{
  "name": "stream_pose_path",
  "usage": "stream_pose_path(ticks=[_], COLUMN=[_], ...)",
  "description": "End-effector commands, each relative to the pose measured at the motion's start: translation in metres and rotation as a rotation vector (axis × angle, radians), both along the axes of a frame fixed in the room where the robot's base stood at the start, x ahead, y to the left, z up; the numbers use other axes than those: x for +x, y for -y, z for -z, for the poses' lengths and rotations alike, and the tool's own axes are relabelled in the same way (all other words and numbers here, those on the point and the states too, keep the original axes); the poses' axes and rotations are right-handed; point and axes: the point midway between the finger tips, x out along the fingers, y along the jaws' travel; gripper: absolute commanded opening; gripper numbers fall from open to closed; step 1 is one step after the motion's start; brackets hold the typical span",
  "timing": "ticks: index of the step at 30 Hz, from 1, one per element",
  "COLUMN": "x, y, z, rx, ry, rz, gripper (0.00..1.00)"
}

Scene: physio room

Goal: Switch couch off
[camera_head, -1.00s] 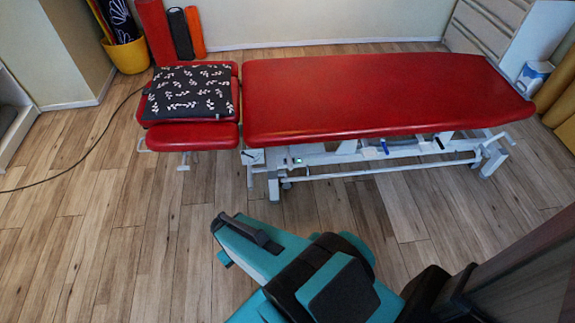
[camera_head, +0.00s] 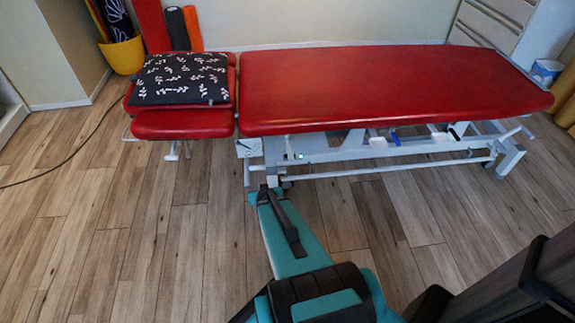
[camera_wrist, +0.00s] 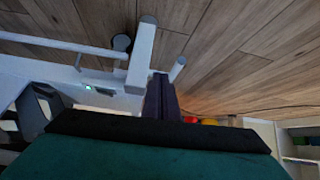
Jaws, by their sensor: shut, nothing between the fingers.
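The red couch (camera_head: 380,88) stands along the far wall on a white metal frame (camera_head: 345,149). A small green-lit switch (camera_head: 299,155) sits on the frame near its left end. The green light also shows in the wrist view (camera_wrist: 88,87), left of my fingers. My gripper (camera_head: 263,192) is shut and empty, low in front of the couch's left leg, below and left of the switch. In the wrist view my dark fingers (camera_wrist: 161,98) appear close to the white leg; I cannot tell whether they touch it.
A dark patterned cushion (camera_head: 182,78) lies on the couch's head section. A blue-tipped lever (camera_head: 394,138) sticks out along the frame. A yellow bucket (camera_head: 123,55) and rolled mats stand at the back left. A cable (camera_head: 70,160) crosses the floor at left. The wooden floor in front is mostly clear.

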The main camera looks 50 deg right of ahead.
Motion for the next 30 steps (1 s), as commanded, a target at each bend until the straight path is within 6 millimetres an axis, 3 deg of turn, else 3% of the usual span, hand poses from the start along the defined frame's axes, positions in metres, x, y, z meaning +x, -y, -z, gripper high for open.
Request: stream_pose_path(ticks=[1, 6, 15, 21, 30], x=[0.003, 0.009, 0.004, -0.002, -0.003], y=[0.019, 0.076, 0.151, 0.17, 0.172], z=[0.008, -0.004, -0.032, -0.046, -0.05], rx=[-0.02, -0.1, -0.213, -0.252, -0.256], ry=[0.046, 0.205, 0.458, 0.532, 0.542], rz=[0.02, 0.077, 0.112, 0.115, 0.115], gripper=[0.0, 0.0, 0.0, 0.0, 0.0])
